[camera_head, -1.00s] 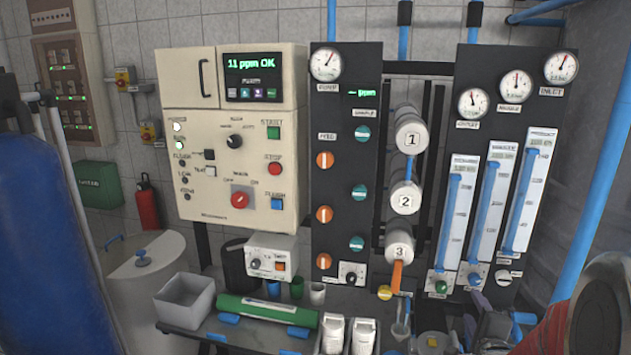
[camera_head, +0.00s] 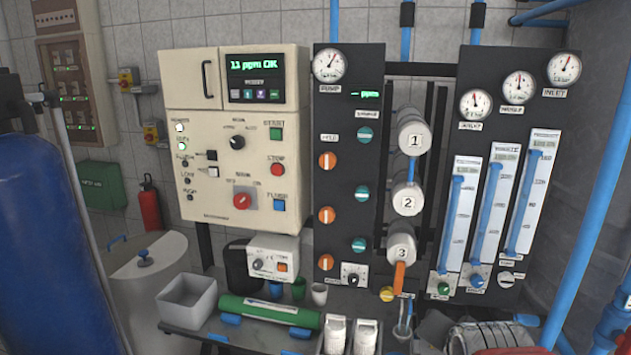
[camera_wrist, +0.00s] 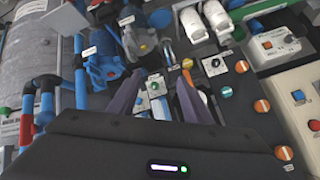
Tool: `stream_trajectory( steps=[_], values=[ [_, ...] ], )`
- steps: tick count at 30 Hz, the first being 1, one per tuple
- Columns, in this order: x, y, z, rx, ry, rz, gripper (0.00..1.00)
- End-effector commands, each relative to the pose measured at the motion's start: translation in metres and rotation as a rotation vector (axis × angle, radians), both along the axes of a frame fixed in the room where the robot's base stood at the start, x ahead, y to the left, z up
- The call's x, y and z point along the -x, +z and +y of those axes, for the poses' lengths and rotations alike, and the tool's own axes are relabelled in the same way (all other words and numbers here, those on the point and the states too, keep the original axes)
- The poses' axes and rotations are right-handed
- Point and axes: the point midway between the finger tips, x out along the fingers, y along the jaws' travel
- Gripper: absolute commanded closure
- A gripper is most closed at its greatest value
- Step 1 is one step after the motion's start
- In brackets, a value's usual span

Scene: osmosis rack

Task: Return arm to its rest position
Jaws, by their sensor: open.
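My gripper (camera_wrist: 157,82) shows in the wrist view with its two dark fingers apart. Nothing is held between them. A white plate with a green knob (camera_wrist: 154,87) shows in the gap, beyond the fingers; whether they touch anything there cannot be told. In the head view my gripper cannot be made out.
The control box (camera_head: 236,140) and the dark valve panel (camera_head: 340,110) stand ahead, with flow meters (camera_head: 492,205) at right. A grey bin (camera_head: 188,300), a green cylinder (camera_head: 268,311) and white bottles (camera_head: 335,332) crowd the low bench. A blue tank (camera_head: 50,240) stands at left.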

Motion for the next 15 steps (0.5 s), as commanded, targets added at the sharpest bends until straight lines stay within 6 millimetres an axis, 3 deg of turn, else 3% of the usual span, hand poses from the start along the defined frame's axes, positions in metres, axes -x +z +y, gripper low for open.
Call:
stream_trajectory(
  steps=[9, 15],
  values=[
    [0.081, 0.012, 0.050, 0.177, 0.334, 0.204, 0.55],
    [0.130, 0.014, 0.072, 0.257, 0.541, 0.304, 0.55]
  ],
)
